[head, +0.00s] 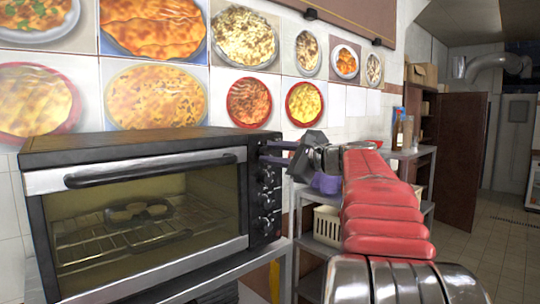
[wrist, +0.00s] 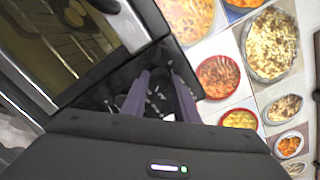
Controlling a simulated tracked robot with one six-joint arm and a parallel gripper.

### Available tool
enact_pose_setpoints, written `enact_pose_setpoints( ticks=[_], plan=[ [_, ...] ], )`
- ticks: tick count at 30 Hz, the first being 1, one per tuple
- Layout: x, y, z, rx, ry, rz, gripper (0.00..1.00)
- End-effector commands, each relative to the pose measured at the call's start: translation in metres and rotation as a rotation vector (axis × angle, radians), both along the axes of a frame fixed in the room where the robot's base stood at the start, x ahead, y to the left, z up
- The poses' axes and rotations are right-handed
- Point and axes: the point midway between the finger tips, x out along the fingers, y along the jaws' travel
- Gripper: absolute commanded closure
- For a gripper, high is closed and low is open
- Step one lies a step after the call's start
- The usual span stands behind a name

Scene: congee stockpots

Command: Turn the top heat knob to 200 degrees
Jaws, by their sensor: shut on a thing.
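The toaster oven (head: 150,145) stands on a metal table, its glass door shut. Its black control panel runs down the right of the front, with dark knobs (head: 267,200) in a column. My gripper (head: 274,154) reaches in from the right at the panel's top, and its purple-grey fingers are closed around the top heat knob. The fingers mostly hide that knob in the head view. In the wrist view the fingers (wrist: 160,98) point at the panel (wrist: 110,88), with white dial marks between and beside them. The knob's exact setting cannot be read.
A metal shelf (head: 322,246) with a light basket (head: 327,226) stands right of the oven, beneath my arm. Food pictures (head: 155,95) cover the wall behind. Open tiled floor (head: 505,250) lies at the right.

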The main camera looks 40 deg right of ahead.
Motion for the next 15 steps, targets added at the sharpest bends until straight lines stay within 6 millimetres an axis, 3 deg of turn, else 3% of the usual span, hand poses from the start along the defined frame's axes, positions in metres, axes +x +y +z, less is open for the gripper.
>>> enact_pose_setpoints(
  ticks=[4, 5, 12, 15],
  plan=[
    [-0.0005, -0.0036, -0.0059, 0.003, 0.009, -0.006, 0.95],
    [-0.0005, -0.0037, -0.0060, 0.003, 0.009, -0.006, 0.71],
    [-0.0002, -0.0018, -0.0037, 0.002, 0.006, -0.002, 0.54],
    [-0.0001, -0.0013, -0.0030, 0.001, 0.005, -0.001, 0.54]
  ],
)
